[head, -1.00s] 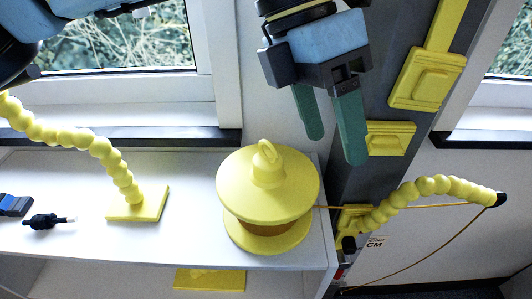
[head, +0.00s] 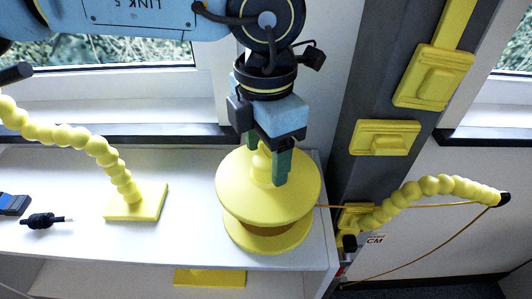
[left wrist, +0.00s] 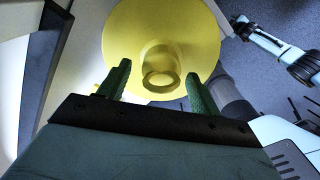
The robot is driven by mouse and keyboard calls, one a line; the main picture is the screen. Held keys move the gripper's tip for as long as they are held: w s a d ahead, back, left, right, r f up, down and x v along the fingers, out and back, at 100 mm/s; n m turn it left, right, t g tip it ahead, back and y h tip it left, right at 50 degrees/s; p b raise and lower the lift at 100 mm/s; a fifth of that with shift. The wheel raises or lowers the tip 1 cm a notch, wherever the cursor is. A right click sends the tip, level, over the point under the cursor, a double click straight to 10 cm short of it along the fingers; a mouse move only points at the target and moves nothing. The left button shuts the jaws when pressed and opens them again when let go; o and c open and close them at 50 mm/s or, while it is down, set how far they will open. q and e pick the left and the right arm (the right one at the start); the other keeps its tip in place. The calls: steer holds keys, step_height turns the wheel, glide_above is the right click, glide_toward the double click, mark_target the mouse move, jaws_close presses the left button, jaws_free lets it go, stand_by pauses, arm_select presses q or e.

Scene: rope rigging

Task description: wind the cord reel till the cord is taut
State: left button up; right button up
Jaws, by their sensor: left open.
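The yellow cord reel (head: 240,196) stands on the white shelf, with a knob and ring on its top. In the left wrist view the reel (left wrist: 195,35) shows from above, its knob ring (left wrist: 159,80) between my fingertips. My left gripper (head: 268,165) is open, pointing down, with its green fingers on either side of the knob; I cannot tell whether they touch it. The orange cord (head: 430,205) runs from the reel to the right, to the tip of a beaded yellow arm (head: 430,187), then slopes down to the lower left.
Another beaded yellow arm on a square base (head: 137,203) stands left on the white shelf (head: 190,235). A black plug-like item (head: 45,220) lies farther left. A grey post (head: 385,100) with yellow brackets rises right of the reel.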

arm_select(q)
steer(key=shift+f, duration=0.95)
